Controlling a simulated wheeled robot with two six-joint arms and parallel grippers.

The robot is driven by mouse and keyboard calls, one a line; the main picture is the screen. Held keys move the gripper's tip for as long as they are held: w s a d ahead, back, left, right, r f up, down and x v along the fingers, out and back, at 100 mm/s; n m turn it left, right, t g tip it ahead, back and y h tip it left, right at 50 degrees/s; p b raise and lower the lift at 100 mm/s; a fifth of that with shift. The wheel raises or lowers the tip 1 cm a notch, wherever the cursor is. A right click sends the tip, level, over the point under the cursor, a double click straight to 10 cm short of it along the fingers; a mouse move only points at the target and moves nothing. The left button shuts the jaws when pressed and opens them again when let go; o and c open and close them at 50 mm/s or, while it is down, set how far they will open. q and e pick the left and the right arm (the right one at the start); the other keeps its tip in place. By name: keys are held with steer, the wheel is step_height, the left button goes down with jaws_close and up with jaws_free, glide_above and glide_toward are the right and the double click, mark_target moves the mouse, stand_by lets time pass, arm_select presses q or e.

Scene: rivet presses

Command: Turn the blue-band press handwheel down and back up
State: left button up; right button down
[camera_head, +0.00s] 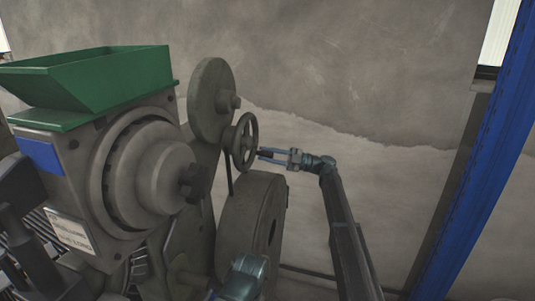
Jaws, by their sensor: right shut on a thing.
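The press (150,170) is a large grey machine with a blue band (40,156) on its left side. Its dark spoked handwheel (246,130) stands upright on the right side of the machine. My right gripper (262,153) reaches in from the right and is shut on the lower right part of the handwheel rim. The exact contact of the fingertips is small and hard to make out. My left gripper does not show.
A green hopper (95,85) sits on top of the press. A round grey disc (212,100) and a large flywheel (250,225) stand close to the handwheel. A blue post (480,150) rises at the right.

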stand_by(0.4)
steer(key=c, duration=0.7)
jaws_free()
steer(key=shift+o, duration=0.2)
steer(key=b+v, duration=0.3)
steer(key=v, duration=1.1)
